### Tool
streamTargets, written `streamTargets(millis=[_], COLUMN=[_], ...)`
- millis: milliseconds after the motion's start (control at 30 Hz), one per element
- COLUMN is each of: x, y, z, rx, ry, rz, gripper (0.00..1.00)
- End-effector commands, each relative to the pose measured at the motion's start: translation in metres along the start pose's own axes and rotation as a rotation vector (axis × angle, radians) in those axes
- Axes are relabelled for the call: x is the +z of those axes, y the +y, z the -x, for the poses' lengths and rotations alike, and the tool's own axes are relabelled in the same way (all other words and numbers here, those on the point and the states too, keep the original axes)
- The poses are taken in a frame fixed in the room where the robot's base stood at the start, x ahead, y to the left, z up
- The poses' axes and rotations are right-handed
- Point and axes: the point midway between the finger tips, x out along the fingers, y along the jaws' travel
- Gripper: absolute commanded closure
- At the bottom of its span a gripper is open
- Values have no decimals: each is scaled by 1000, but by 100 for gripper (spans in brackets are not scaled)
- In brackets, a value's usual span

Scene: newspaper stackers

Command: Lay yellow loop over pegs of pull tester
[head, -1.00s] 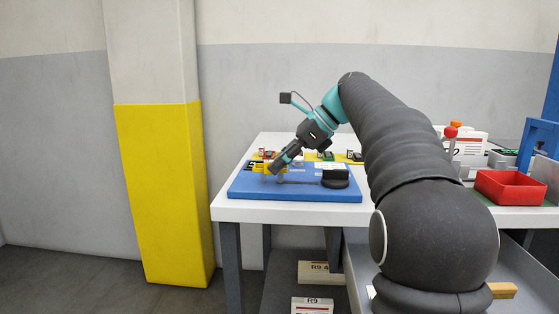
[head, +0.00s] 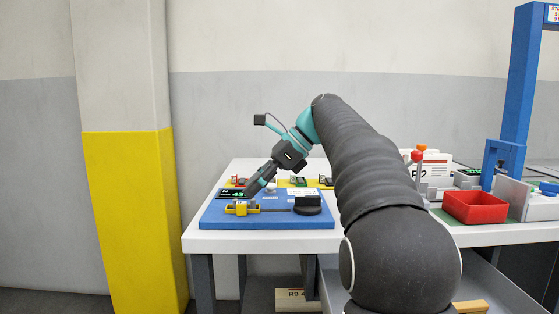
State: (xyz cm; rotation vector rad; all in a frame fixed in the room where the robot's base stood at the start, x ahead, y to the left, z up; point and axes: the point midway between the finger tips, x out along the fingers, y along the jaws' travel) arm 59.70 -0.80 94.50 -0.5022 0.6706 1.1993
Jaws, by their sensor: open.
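The pull tester (head: 285,220) is a flat blue base on the white table, with a dark display (head: 232,193) showing green digits at its left back and a black round block (head: 307,206) at its right. A yellow piece (head: 242,209), apparently the yellow loop, sits low at the left front of the base, with grey parts at its middle. The pegs are too small to make out, so I cannot tell whether it goes around them. My gripper (head: 251,194) is open, pointing down and left, just above and behind the yellow piece; contact is unclear.
Small coloured items on a yellow strip (head: 285,184) lie behind the tester. A red tray (head: 475,207) and a blue upright frame (head: 518,90) stand at the right, beyond my arm. A yellow-and-white pillar (head: 130,220) stands left of the table.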

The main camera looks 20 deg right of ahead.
Motion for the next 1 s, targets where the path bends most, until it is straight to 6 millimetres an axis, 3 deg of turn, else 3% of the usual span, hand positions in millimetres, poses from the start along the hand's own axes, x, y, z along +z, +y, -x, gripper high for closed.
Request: streamTargets(millis=[33, 200, 433, 700, 1000], x=[2, 2, -1, 0, 0], y=[-1, -1, -1, 0, 0], z=[14, 51, 87, 105, 107], rx=[-6, -5, -4, -2, -1], ry=[0, 0, 0, 0, 0], rz=[-1, -2, 0, 0, 0], gripper=[56, 56, 56, 56, 56])
